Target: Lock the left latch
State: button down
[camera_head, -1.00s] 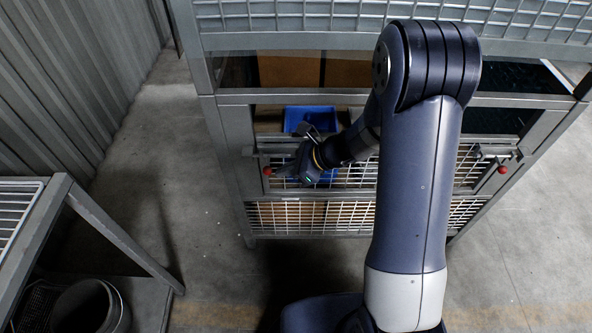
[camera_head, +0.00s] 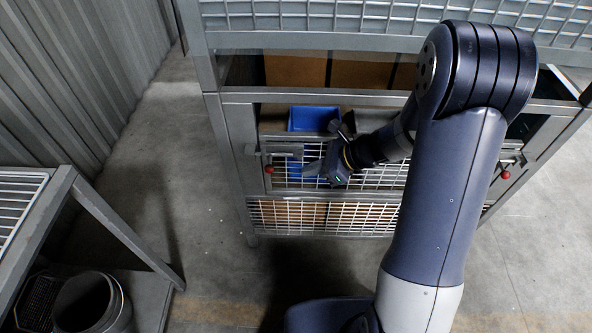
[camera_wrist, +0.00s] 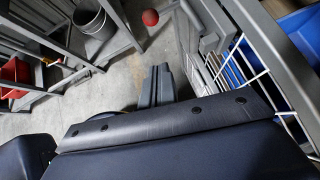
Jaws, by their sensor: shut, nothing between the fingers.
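The left latch (camera_head: 269,170) has a red ball knob at the left end of the cage's wire-mesh gate (camera_head: 350,214). Its knob (camera_wrist: 150,17) also shows at the top of the wrist view. The right latch (camera_head: 505,174) has a matching red knob at the gate's right end. My gripper (camera_head: 310,170) is shut and empty, in front of the gate, to the right of the left knob and apart from it. Its closed fingers (camera_wrist: 156,83) show in the middle of the wrist view. The fine position of the latch bar is too small to tell.
A blue bin (camera_head: 313,119) stands inside the cage behind the gate, with cardboard boxes (camera_head: 296,71) above. A metal rack (camera_head: 72,190) stands at the left, with a grey bucket (camera_head: 88,303) below. The floor between rack and cage is clear.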

jog(key=v, duration=0.5)
jog(key=shift+d+r+p, duration=0.15)
jog(key=shift+d+p, duration=0.15)
jog(key=x, duration=0.9)
jog(key=shift+w+a, duration=0.35)
jog(key=shift+w, duration=0.1)
jog(key=shift+b, duration=0.3)
